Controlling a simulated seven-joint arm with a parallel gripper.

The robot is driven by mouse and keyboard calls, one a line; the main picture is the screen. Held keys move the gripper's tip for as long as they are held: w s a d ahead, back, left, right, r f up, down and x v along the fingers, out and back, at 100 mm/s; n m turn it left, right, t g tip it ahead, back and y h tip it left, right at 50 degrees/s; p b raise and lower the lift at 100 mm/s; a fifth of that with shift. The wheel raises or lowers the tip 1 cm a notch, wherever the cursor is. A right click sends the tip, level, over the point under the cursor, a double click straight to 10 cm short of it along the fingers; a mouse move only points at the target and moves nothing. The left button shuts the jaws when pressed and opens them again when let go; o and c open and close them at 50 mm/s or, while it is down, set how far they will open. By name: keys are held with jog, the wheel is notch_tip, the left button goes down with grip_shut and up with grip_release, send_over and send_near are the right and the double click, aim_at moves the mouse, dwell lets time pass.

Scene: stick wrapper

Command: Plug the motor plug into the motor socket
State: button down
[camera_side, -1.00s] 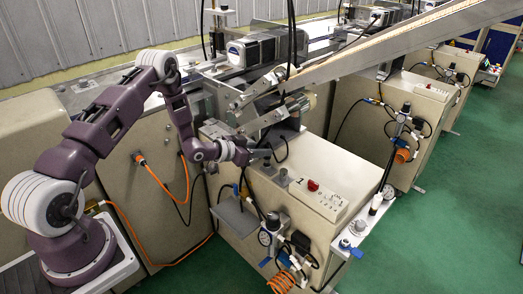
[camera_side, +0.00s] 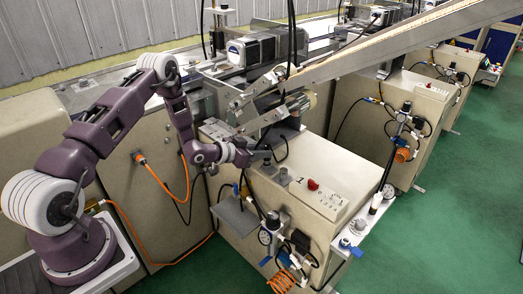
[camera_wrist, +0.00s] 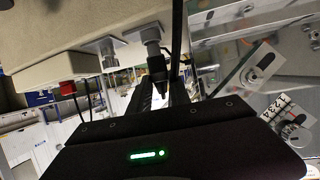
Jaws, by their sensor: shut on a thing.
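My gripper (camera_side: 262,155) is at the end of the purple arm, just above the near left part of the beige cabinet's top. In the wrist view its black body fills the lower part. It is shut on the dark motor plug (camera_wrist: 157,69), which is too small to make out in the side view. The plug points at a grey block-shaped motor socket (camera_wrist: 151,38) on the cabinet and lies in line with it in the picture. I cannot tell whether they touch. A second grey block (camera_wrist: 108,50) sits beside it.
The beige cabinet (camera_side: 320,170) carries a red switch (camera_side: 313,185), also in the wrist view (camera_wrist: 67,88). A slanted metal conveyor (camera_side: 350,65) and a motor assembly rise behind the gripper. A dark cable (camera_side: 282,150) loops close by.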

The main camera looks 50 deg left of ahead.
jog(key=shift+f, duration=0.85)
jog(key=c, duration=1.1)
grip_release()
jog(key=v, duration=0.7)
jog(key=shift+r, duration=0.15)
